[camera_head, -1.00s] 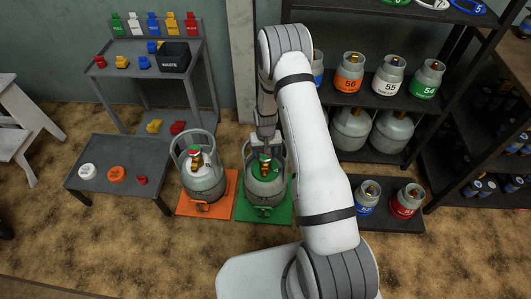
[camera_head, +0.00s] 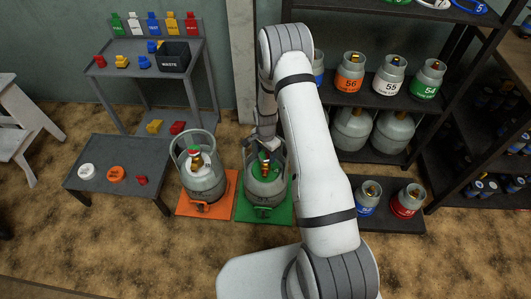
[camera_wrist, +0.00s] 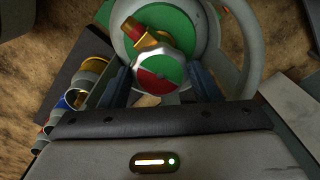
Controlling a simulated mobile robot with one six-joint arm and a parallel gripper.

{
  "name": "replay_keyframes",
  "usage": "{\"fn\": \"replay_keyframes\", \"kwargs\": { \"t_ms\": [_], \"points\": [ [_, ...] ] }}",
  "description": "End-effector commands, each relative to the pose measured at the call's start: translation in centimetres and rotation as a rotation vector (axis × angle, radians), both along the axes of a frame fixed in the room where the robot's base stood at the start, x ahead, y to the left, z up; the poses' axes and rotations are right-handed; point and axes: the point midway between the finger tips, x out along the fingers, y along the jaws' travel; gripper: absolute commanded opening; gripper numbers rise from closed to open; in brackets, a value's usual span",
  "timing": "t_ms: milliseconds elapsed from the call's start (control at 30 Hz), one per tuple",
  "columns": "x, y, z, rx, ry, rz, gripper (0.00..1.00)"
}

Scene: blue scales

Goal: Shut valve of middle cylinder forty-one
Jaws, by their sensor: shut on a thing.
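A grey gas cylinder (camera_head: 268,188) with a green top stands upright on a green mat (camera_head: 241,208); I cannot read a number on it. Its brass valve shows inside the collar. In the wrist view the valve knob (camera_wrist: 160,72), with a red and green face, sits between my two fingers, and the brass outlet (camera_wrist: 145,38) points up and left. My gripper (camera_head: 266,142) reaches down into the collar from above and is shut on the knob. To its left, another grey cylinder (camera_head: 203,183) stands on an orange mat (camera_head: 184,205).
A low grey table (camera_head: 118,175) at left holds a white, an orange and a red cap. Behind it, a rack (camera_head: 125,78) holds coloured parts and a black waste bin (camera_head: 174,57). Shelves at right hold several cylinders. The floor in front is clear.

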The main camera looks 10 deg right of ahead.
Motion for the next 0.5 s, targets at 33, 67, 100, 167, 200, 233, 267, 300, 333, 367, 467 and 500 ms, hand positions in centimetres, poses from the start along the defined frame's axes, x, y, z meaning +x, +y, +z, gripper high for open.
{"fn": "replay_keyframes", "kwargs": {
  "t_ms": [33, 67, 100, 167, 200, 233, 267, 300, 333, 367, 467, 500],
  "points": [
    [0.02, 0.27, 0.01, 0.001, 0.0, -0.042, 0.34],
    [0.02, 0.28, 0.01, 0.001, 0.0, -0.07, 0.34],
    [0.03, 0.28, 0.01, 0.001, 0.0, -0.108, 0.34],
    [0.03, 0.3, 0.01, 0.001, 0.0, -0.165, 0.34],
    [0.04, 0.3, 0.01, 0.001, 0.0, -0.203, 0.34],
    [0.04, 0.3, 0.01, 0.001, 0.0, -0.231, 0.34],
    [0.05, 0.31, 0.01, 0.001, 0.0, -0.26, 0.34],
    [0.05, 0.31, 0.01, 0.001, 0.0, -0.298, 0.34],
    [0.05, 0.31, 0.01, 0.001, 0.0, -0.326, 0.34],
    [0.06, 0.31, 0.01, 0.001, 0.0, -0.355, 0.34],
    [0.07, 0.31, 0.02, 0.001, 0.0, -0.45, 0.34],
    [0.07, 0.31, 0.01, 0.001, 0.0, -0.488, 0.34]
  ]
}}
